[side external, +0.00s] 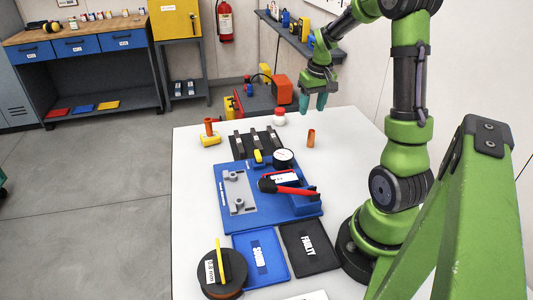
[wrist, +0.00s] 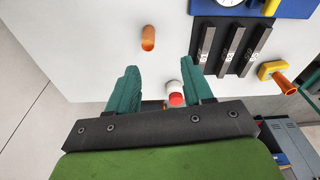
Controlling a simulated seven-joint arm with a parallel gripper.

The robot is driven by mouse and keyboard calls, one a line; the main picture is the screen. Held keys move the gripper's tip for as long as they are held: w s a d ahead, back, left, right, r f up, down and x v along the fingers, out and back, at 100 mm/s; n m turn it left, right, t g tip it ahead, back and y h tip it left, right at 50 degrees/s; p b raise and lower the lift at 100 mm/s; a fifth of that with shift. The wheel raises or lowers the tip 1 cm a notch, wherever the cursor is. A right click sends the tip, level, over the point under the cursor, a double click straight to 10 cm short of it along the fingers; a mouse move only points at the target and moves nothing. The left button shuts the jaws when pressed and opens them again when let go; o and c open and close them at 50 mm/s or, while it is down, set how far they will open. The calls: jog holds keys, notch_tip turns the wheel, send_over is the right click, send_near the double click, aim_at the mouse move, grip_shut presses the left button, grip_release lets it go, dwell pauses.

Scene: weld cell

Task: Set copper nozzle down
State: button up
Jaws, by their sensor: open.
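The copper nozzle (side external: 311,138) is a small orange-brown cylinder standing on the white table, right of the dark slotted block. In the wrist view the nozzle (wrist: 148,38) lies beyond the fingertips, with nothing touching it. My gripper (side external: 313,108) has teal fingers and hangs above the table's far part, with clear space between it and the nozzle. In the wrist view the gripper (wrist: 167,68) is open, its two fingers well apart and empty.
A red-capped white container (side external: 279,118) stands near my gripper. A dark block with bars (side external: 239,148), a yellow holder with an orange piece (side external: 210,139) and a blue fixture (side external: 229,170) are left. Table around the nozzle is clear.

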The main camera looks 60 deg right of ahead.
jog(key=w+a+r+n+t, duration=0.1)
jog(key=a+r, duration=0.3)
jog(key=a, duration=0.3)
jog(key=w+a+r+t, duration=0.1)
jog(key=a+r+t, duration=0.15)
jog(key=a, duration=0.55)
jog(key=s+a+r+n+t+y, duration=0.1)
jog(key=s+a+r, duration=0.1)
jog(key=a, duration=0.6)
jog(key=s+a+r+n+t+y, duration=0.1)
jog(key=s+a+r+y, duration=0.1)
jog(key=s+a, duration=0.3)
jog(key=a, duration=0.3)
jog(key=shift+s, duration=0.15)
jog(key=shift+a, duration=0.1)
